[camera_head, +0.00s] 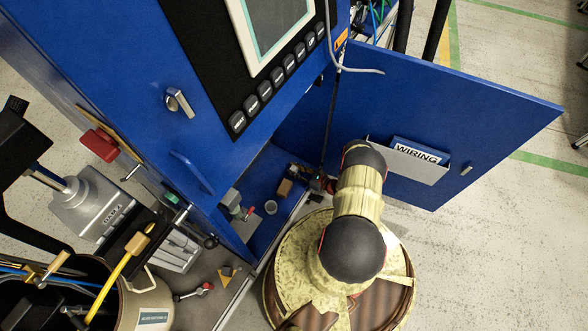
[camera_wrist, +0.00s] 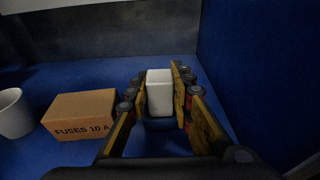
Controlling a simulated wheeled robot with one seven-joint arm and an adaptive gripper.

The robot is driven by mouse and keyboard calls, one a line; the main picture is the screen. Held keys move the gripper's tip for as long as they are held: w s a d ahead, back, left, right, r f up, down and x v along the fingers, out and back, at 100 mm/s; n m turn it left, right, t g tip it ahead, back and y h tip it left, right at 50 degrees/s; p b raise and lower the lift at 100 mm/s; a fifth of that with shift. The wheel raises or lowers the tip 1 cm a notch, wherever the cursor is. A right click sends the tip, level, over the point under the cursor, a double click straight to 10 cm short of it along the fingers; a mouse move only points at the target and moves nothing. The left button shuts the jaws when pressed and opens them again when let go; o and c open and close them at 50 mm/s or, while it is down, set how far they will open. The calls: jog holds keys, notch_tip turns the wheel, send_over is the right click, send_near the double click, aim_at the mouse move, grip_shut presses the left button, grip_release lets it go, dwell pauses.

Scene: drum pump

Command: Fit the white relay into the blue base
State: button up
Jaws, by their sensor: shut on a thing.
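The white relay (camera_wrist: 159,98) is an upright white block in the middle of the wrist view. My gripper (camera_wrist: 159,78) is shut on it, with one finger along each side. A rounded blue piece, which looks like the blue base (camera_wrist: 160,124), shows just below the relay between the fingers. I cannot tell whether the relay touches it or is seated in it. In the head view my gripper (camera_head: 320,184) is small and dark inside the cabinet's lower opening, and the relay and base cannot be made out there.
A brown box marked FUSES 10 A (camera_wrist: 80,115) stands left of my gripper, with a white cup (camera_wrist: 14,112) farther left. A blue wall (camera_wrist: 250,75) is close on the right. The open blue cabinet door (camera_head: 470,120) carries a WIRING pocket (camera_head: 408,160).

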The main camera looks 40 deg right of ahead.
jog(key=shift+f, duration=0.35)
jog(key=o, duration=1.1)
jog(key=shift+v, duration=4.4)
jog(key=shift+s+r, duration=0.1)
